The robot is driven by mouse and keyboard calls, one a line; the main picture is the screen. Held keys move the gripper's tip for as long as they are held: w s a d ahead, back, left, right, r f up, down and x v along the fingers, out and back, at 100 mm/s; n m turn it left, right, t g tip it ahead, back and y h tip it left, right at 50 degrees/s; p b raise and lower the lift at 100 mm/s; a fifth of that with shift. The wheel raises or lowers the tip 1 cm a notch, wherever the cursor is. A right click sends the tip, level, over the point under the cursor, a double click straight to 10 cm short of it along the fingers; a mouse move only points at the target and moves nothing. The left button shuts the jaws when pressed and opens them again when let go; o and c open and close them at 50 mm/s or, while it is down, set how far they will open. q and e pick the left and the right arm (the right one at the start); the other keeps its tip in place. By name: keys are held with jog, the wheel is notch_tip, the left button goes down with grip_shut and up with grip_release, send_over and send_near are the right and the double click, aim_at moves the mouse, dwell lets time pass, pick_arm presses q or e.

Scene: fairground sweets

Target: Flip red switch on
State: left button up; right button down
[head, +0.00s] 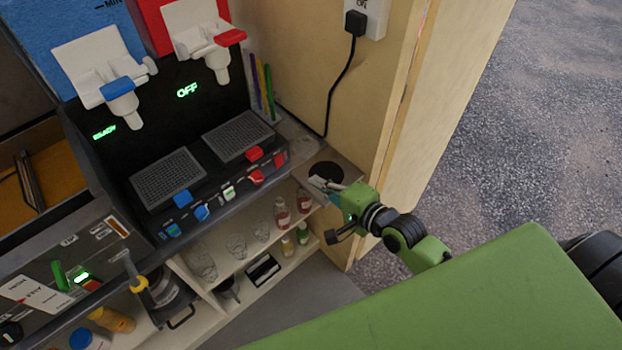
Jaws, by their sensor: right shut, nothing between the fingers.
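The two-sided drinks machine has a dark front panel with a row of controls. At its right end is a small dark red switch (280,160), which looks unlit. Beside it is a brighter red control (257,176). The green display (187,90) above the red side reads OFF. At the panel's left end, a blue switch (173,230) glows green, and the left display (104,132) seems to read READY. My right gripper (316,183) is shut and empty, to the right of and a little below the red switch, apart from the panel. My left gripper is out of view.
Bottles (282,212) and glasses stand on the shelf below. Coloured straws (263,90) stand right of the machine. A black plug (356,22) with a cable is in the wall socket. A dark round opening (327,170) in the counter lies just behind my right gripper. The wooden side wall is close.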

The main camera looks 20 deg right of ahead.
aim_at(281, 166)
jog(key=m, duration=0.5)
jog(key=f+m, duration=0.1)
jog(key=m, duration=1.1)
jog(key=shift+s+f+g+p, duration=0.3)
jog(key=shift+g+p, duration=0.1)
jog(key=x, duration=0.9)
jog(key=r+p+x, duration=0.1)
jog(key=x, duration=0.3)
jog(key=shift+w+a+f, duration=0.1)
jog(key=shift+w+f, duration=0.05)
jog(key=shift+w, duration=0.45)
